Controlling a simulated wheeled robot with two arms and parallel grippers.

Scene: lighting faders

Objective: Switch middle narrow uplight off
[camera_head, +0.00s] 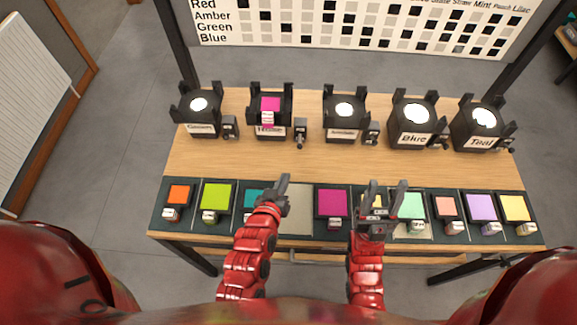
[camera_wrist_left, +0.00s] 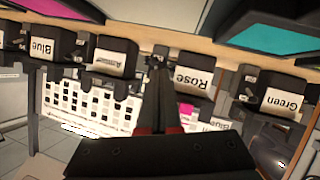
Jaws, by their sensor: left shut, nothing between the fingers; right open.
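Five black labelled uplights stand in a row on the wooden table; which are the narrow ones is not certain. The middle uplight (camera_head: 343,126) glows white on top, with a small grey switch unit (camera_head: 373,134) at its right side. The second uplight (camera_head: 269,117) carries a magenta square on top, with its switch unit (camera_head: 300,135) to the right. My left gripper (camera_head: 284,183) is shut and empty, in front of the second uplight and apart from it; its fingers (camera_wrist_left: 158,68) also show in the left wrist view. My right gripper (camera_head: 388,187) is open and empty above the front row of gels.
The left uplight (camera_head: 200,112), the Blue uplight (camera_head: 413,120) and the Teal uplight (camera_head: 481,122) glow white. A dark tray (camera_head: 155,217) of coloured gels lines the front edge. Bare wood (camera_head: 240,162) lies between tray and uplights. A chart board (camera_head: 360,25) stands behind.

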